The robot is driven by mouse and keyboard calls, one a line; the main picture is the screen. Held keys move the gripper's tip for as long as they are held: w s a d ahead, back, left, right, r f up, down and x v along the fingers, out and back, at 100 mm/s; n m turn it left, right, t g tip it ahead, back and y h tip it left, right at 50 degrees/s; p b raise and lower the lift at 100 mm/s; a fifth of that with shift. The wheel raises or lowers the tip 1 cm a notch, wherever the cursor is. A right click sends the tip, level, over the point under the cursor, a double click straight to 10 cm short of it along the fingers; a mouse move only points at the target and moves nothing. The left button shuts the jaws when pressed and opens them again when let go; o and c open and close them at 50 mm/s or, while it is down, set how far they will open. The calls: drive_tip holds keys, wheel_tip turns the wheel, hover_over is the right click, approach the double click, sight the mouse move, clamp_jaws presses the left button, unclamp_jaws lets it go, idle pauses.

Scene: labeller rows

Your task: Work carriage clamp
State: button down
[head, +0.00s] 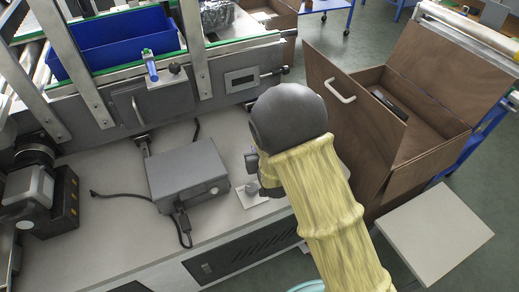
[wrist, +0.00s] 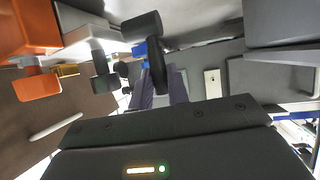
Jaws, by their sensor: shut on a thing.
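My gripper (head: 264,180) is low over a small pale plate (head: 262,204) on the grey bench in the head view, mostly hidden by my own arm. In the wrist view my gripper (wrist: 163,82) has its two fingers close together at a dark T-shaped handle (wrist: 156,62), which looks like the carriage clamp's lever. The fingers are shut on it; the exact contact is hard to see. A small grey post (head: 252,187) stands on the plate beside the gripper. How the clamp sits on its carriage is hidden.
A grey box (head: 187,174) with cables sits left of my gripper. Behind are the machine's grey front (head: 160,105) and a blue bin (head: 115,40). A brown open cabinet (head: 420,95) stands at right. Orange blocks (wrist: 38,86) hang close at left in the wrist view.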

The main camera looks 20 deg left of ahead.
drive_tip(key=c, duration=1.3)
unclamp_jaws()
drive_tip(key=shift+c, duration=0.2)
drive_tip(key=p+v, duration=0.3)
drive_tip(key=v, duration=0.8)
drive_tip(key=shift+s+r, duration=0.2)
drive_tip(key=shift+r, duration=0.2)
drive_tip(key=p, duration=0.3)
drive_tip(key=shift+d+r, duration=0.15)
drive_tip(key=shift+d, duration=0.05)
drive_tip(key=p, duration=0.3)
drive_tip(key=shift+s+d+r, duration=0.1)
drive_tip(key=shift+s+d, duration=0.1)
drive_tip(key=shift+s, duration=0.1)
drive_tip(key=shift+s+p, duration=0.1)
drive_tip(key=shift+p, duration=0.3)
